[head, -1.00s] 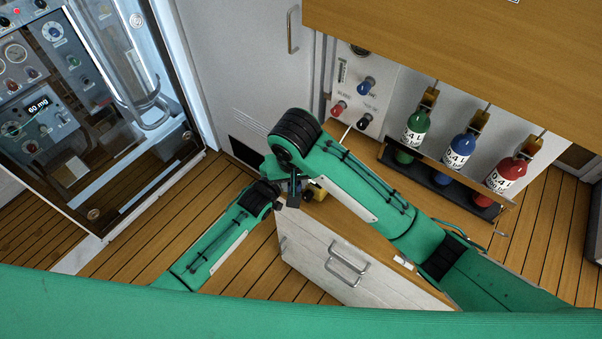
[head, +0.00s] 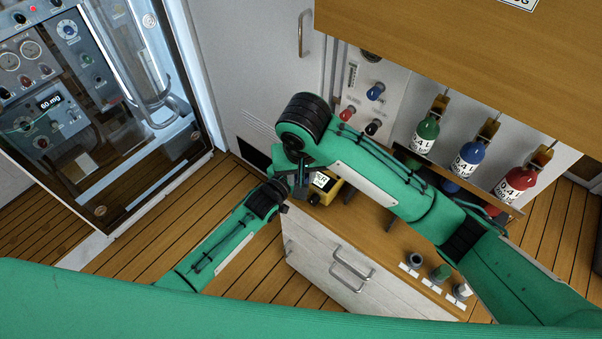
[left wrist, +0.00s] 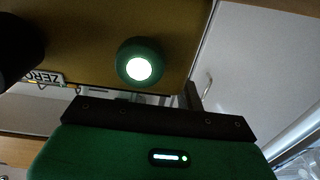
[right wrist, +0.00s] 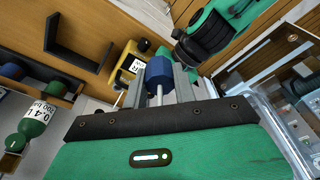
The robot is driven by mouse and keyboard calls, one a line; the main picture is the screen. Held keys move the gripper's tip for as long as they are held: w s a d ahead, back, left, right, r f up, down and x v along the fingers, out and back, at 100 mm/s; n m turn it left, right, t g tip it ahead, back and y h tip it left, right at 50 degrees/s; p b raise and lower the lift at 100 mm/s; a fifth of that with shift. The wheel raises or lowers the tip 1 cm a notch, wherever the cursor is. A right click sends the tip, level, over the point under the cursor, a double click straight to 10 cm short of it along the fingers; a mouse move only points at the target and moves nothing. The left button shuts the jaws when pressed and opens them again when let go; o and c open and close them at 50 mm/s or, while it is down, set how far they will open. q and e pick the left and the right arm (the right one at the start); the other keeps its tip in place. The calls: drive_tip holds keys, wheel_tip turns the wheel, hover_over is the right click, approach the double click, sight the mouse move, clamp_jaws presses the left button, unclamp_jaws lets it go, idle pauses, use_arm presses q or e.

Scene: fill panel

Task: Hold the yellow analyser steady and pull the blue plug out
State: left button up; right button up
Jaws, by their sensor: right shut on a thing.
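The yellow analyser (head: 326,187), with a white display, stands on the wooden top of a low cabinet in the head view, partly behind my right arm. It also shows in the right wrist view (right wrist: 127,63). My right gripper (right wrist: 160,82) is shut on the blue plug (right wrist: 158,69), which sits between its fingertips with a pale rod below it. The plug appears apart from the analyser, to its right in that view. My left gripper (head: 284,194) is at the cabinet's left end, close to the right gripper. Its jaw opening and any contact with the analyser are unclear.
The cabinet top (head: 365,232) has small fittings with white labels (head: 430,285) towards the right. Green, blue and red bottles (head: 468,158) hang on the back wall beside a panel with knobs (head: 372,95). A glass-fronted instrument cabinet (head: 90,125) stands at left.

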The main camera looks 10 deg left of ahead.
use_arm(q)
drive_tip(key=shift+s, duration=0.1)
drive_tip(key=v, duration=1.2)
